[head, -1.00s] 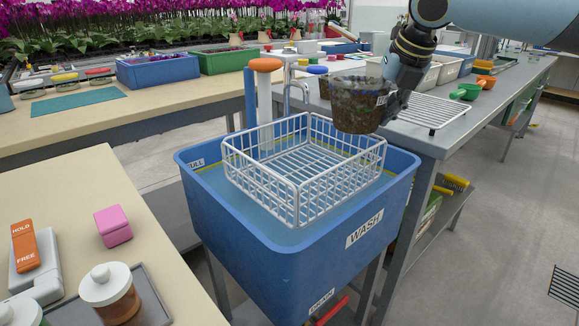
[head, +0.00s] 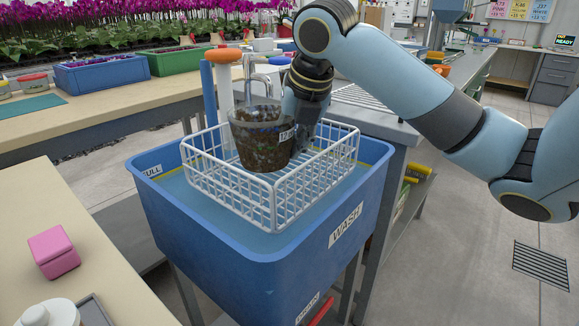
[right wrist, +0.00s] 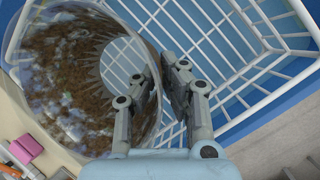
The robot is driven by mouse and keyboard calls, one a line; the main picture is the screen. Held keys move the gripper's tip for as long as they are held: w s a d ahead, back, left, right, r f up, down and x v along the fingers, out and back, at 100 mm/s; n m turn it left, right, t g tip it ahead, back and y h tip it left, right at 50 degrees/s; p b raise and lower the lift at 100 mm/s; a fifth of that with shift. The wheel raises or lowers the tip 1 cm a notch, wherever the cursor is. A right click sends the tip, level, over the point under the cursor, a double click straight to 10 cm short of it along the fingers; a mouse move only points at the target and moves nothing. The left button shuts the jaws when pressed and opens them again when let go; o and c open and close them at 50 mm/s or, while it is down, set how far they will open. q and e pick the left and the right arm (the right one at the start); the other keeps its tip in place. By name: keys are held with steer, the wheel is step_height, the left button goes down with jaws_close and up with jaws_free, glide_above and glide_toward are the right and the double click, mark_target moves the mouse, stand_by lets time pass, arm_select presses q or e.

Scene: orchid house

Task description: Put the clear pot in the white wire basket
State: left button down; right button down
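The basket sits in the blue wash tub (head: 270,275). My right gripper (head: 292,122) is at the pot's right side. In the right wrist view, its two fingers (right wrist: 160,72) are closed about the wall of the pot (right wrist: 85,80), with basket wires (right wrist: 235,50) beside and below. My left gripper is not in view.
A tap (head: 255,68) and an orange-topped white post (head: 223,75) stand behind the tub. A pink box (head: 54,252) sits on the bench at the left. A wire rack (head: 365,100) lies on the grey bench behind my right arm.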

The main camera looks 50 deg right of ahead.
steer(key=shift+a+f, duration=0.1)
steer(key=shift+f, duration=0.1)
step_height(320, 180, down, 4)
steer(key=shift+r+b, duration=0.1)
steer(key=shift+b, duration=0.5)
steer(key=c, duration=1.5)
jaws_free()
steer(key=p+v, duration=0.3)
steer(key=v, duration=0.9)
steer(key=shift+p, duration=0.4)
